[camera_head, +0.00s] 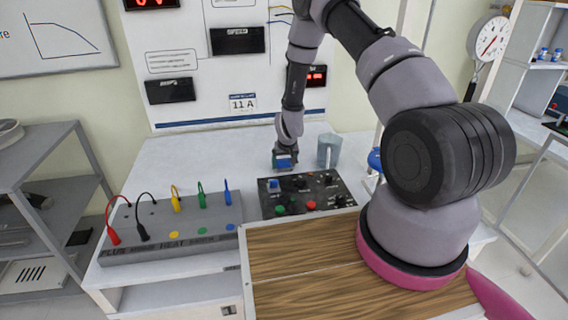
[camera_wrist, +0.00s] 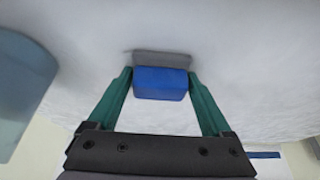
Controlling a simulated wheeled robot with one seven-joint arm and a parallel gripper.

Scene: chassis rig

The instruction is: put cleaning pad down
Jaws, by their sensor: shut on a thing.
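The cleaning pad (camera_wrist: 160,86) is a small blue block with a grey strip along its far side in the wrist view. My gripper (camera_wrist: 160,74) has its two green fingers closed on the pad's left and right sides. In the head view my gripper (camera_head: 285,160) points down over the white bench (camera_head: 190,160), behind the black control panel, with blue showing at its fingers. The pad is at or just above the bench top; I cannot tell whether it touches. The pad's underside is hidden.
A grey-blue translucent jug (camera_head: 329,152) stands close to the right of my gripper. The black control panel (camera_head: 300,208) with knobs and buttons lies in front. A grey terminal box (camera_head: 175,228) with coloured leads is at front left. The bench left of my gripper is clear.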

